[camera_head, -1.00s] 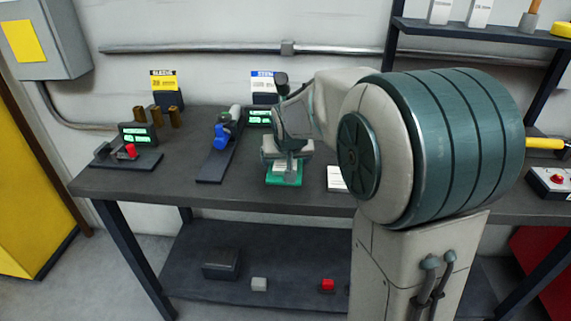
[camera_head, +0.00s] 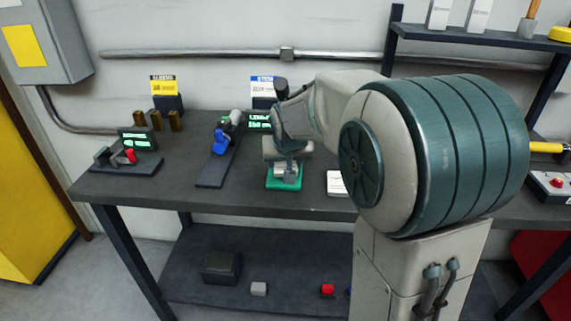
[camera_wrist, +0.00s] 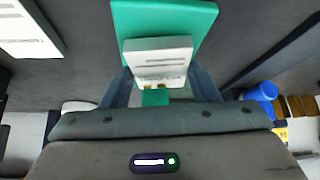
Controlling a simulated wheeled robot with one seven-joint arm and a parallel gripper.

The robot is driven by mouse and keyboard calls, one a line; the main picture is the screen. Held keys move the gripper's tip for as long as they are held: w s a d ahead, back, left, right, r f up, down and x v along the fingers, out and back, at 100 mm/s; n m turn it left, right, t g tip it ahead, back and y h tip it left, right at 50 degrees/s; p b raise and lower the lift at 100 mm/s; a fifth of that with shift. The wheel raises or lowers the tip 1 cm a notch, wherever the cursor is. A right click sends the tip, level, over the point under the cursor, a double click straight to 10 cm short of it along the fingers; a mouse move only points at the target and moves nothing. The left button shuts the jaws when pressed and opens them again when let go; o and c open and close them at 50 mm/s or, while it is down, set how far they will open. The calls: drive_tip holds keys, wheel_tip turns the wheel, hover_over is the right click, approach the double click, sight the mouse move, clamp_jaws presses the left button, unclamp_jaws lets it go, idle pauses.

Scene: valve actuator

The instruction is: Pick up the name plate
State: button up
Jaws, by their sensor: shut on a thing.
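The name plate, a pale grey-white block with dark printed lines, shows in the wrist view (camera_wrist: 160,60) between my two fingers. My gripper (camera_wrist: 160,75) is shut on it, one finger at each side. In the head view my gripper (camera_head: 286,166) points down over a green base (camera_head: 284,186) on the bench, with the pale plate just below it. The green base also shows in the wrist view (camera_wrist: 165,17), beyond and under the plate. I cannot tell whether the plate still touches the base. My gripper hides part of the plate in the head view.
A white card (camera_head: 337,183) lies on the workbench (camera_head: 240,200) to the right. A stand with a blue part (camera_head: 220,142) is to the left, with a fixture with a red knob (camera_head: 130,156) farther left. Signs and a lit display stand behind. The bench's front edge is clear.

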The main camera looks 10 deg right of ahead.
drive_tip(key=s+a+b, duration=0.1)
drive_tip(key=s+a, duration=0.1)
drive_tip(key=s, duration=1.6)
drive_tip(key=shift+r, duration=0.2)
drive_tip(key=shift+a, duration=0.1)
